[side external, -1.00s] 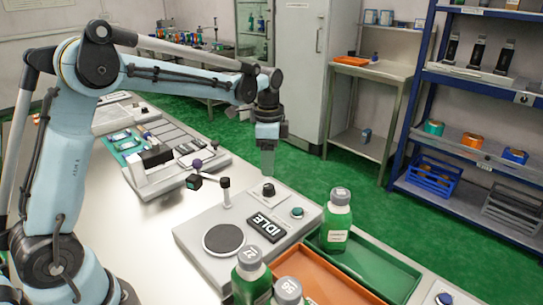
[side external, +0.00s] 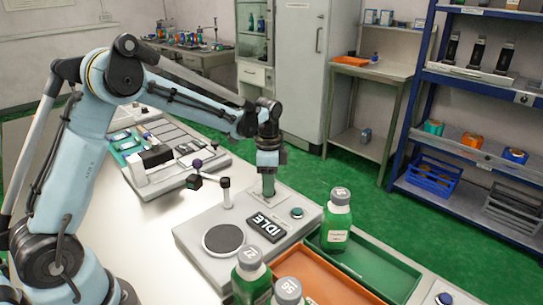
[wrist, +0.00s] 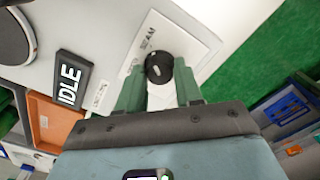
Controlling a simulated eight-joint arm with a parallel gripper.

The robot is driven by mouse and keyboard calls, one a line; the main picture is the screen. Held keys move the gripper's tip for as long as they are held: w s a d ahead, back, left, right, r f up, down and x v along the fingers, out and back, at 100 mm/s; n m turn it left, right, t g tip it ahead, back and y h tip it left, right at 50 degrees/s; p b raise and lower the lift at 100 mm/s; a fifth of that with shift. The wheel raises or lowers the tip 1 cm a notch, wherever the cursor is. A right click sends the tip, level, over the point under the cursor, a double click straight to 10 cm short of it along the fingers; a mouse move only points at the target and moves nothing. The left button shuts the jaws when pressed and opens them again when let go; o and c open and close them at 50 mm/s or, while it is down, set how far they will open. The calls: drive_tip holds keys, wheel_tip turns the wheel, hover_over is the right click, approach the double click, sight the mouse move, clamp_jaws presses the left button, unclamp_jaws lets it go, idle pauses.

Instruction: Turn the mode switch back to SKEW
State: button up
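The mode switch is a round black knob (wrist: 160,66) with a pale mark, on the grey applicator panel (wrist: 80,22). Small print stands beside it; one label looks like SEAM, the other is too small to read. My gripper (wrist: 159,74) is over the knob, its two green fingers apart on either side of it. I cannot tell whether they touch it. In the side external view my gripper (side external: 268,190) points straight down at the panel and hides the knob. The display (side external: 267,227) reads IDLE.
A round grey disc (side external: 223,239), a short post (side external: 226,192) and a green button (side external: 297,213) share the panel. Green bottles (side external: 337,220) and orange (side external: 325,280) and green (side external: 375,268) trays stand to the front right.

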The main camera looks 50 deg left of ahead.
drive_tip(key=c, duration=0.5)
drive_tip(key=shift+n, duration=0.3)
drive_tip(key=n, duration=1.3)
drive_tip(key=shift+n, duration=0.3)
drive_tip(key=o, duration=1)
